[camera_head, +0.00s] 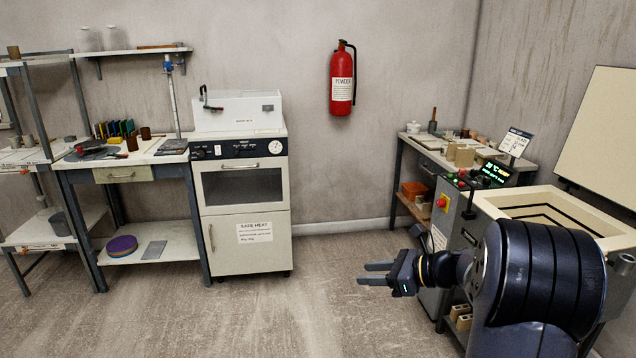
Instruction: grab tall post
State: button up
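My gripper (363,274) hangs over bare floor right of centre. Its two grey fingers point left and are apart, with nothing between them. Several small beige blocks, perhaps kiln posts (464,157), stand on the back right table, well beyond and above my gripper in the picture. They are too small to tell which is the tall post. A thin dark upright piece (433,121) stands at the back of that table; I cannot tell what it is.
An open kiln (610,233) with a raised lid (607,130) stands at right, partly behind my arm. A white oven cabinet (243,190), a workbench (125,172) and a shelf rack (40,237) line the left. A fire extinguisher (343,80) hangs on the wall. The middle floor is clear.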

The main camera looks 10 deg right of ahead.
aim_at(464, 156)
jog(key=i+z, duration=0.15)
jog(key=i, duration=0.7)
jog(key=i+z, duration=0.15)
jog(key=i, duration=0.7)
jog(key=i+j+z, duration=0.2)
jog(key=i, duration=0.25)
jog(key=i+z, duration=0.25)
jog(key=i, duration=0.2)
jog(key=i+j+z, duration=0.2)
jog(key=i, duration=0.25)
jog(key=i+l+z, duration=0.25)
jog(key=i+z, duration=0.2)
jog(key=i+l+z, duration=0.1)
jog(key=i+z, duration=0.35)
jog(key=k, duration=0.1)
